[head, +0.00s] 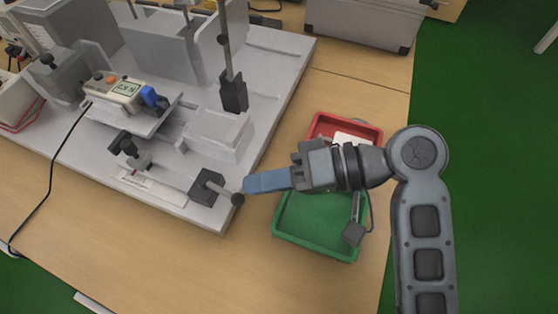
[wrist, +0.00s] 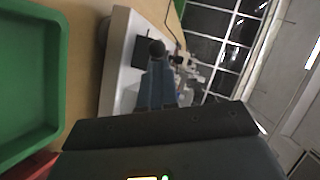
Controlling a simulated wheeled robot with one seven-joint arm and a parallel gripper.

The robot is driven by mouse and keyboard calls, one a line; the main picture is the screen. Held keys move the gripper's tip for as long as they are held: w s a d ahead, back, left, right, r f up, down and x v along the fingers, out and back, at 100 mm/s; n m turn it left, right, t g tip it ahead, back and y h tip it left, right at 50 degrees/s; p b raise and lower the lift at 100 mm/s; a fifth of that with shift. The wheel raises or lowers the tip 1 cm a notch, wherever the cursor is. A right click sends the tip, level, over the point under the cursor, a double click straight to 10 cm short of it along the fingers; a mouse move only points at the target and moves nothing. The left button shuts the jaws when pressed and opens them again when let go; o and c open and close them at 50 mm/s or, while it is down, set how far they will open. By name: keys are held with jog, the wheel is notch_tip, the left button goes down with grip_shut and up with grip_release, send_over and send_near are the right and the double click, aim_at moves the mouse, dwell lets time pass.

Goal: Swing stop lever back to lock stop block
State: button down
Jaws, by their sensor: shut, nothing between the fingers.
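The stop lever is a thin rod ending in a black ball knob (head: 238,199), at the front right corner of the grey base plate (head: 205,214). The rod comes out of a dark square block (head: 206,184), which may be the stop block. My gripper (head: 248,184) is shut and empty, its blue fingers pointing left, with the tips close beside the knob. In the wrist view the shut fingers (wrist: 157,72) point at the knob (wrist: 157,47), with the dark block (wrist: 140,52) behind it. I cannot tell whether the tips touch the knob.
A green tray (head: 315,248) and a red tray (head: 366,131) lie under my arm. A tester with a digital display (head: 124,88) and a vertical post with a dark weight (head: 233,97) stand on the plate. A grey case (head: 362,24) is at the back.

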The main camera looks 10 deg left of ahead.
jog(key=shift+s+a+f, duration=0.1)
jog(key=shift+s, duration=0.05)
jog(key=shift+s, duration=0.1)
dwell(0.3)
